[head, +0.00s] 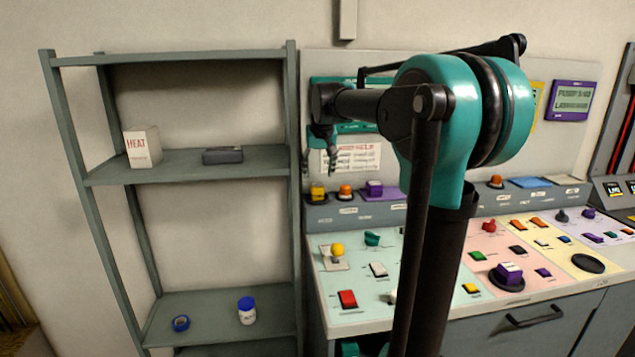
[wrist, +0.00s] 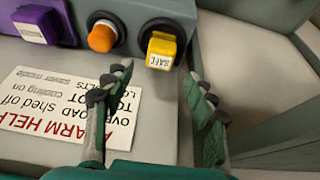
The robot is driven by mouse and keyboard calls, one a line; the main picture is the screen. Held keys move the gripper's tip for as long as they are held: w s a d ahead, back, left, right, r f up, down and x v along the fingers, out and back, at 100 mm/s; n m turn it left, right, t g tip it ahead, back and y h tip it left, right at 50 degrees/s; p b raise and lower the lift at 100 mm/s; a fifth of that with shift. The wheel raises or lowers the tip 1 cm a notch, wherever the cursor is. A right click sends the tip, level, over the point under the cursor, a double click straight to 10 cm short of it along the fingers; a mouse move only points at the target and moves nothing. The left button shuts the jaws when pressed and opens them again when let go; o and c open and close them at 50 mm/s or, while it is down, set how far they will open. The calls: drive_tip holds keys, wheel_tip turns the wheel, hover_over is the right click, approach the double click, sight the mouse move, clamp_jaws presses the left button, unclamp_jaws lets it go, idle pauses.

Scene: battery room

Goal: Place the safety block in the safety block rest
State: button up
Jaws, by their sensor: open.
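The safety block, a small yellow block (wrist: 162,50) with a pale label reading roughly "SAFE", sits at the end of the console's grey ledge. In the head view the yellow block (head: 318,192) is at the ledge's left end. My gripper (wrist: 155,82) is open and empty, its two green and dark fingers spread on either side of the block's line but apart from it. In the head view my gripper (head: 321,160) hangs just above the block, partly hidden by my arm. I cannot tell which thing is the safety block rest.
An orange knob (wrist: 102,37) and a purple block (wrist: 40,22) stand beside the yellow block. A shelf unit (head: 190,163) at left holds a HEAT box (head: 143,147), a dark flat holder (head: 222,155), a blue tape roll (head: 181,323) and a white jar (head: 247,312).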

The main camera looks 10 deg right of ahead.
drive_tip(key=shift+v, duration=2.5)
